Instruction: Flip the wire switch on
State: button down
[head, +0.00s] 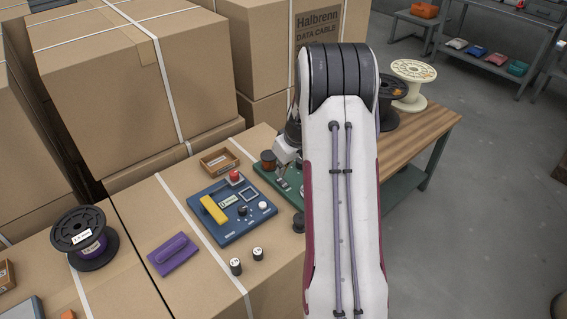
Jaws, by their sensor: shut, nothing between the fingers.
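My gripper (281,177) is shut and empty, low over the green panel (264,174) in the head view. Whether its tips touch the panel is too small to tell. The green panel lies on the cardboard box top, and my arm hides its right part. A small light-coloured fitting lies just below my fingertips; I cannot tell for sure whether it is the wire switch or its position.
An open cardboard tray (219,161) sits behind the blue panel. Tall cartons (120,70) rise behind. A wooden bench (428,126) with spools is at right.

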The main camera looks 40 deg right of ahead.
aim_at(282, 183)
jog(key=shift+w+f, duration=0.1)
jog(key=shift+f, duration=0.95)
jog(key=shift+w+a+f+g, duration=0.1)
jog(key=shift+w+f+g, duration=0.25)
jog(key=shift+g, duration=0.15)
jog(key=shift+s+f, duration=0.1)
jog(key=shift+s, duration=0.85)
jog(key=shift+r, duration=0.25)
jog(key=shift+r, duration=0.75)
jog(key=v, duration=1.2)
jog(key=shift+s, duration=0.4)
jog(key=shift+w, duration=0.15)
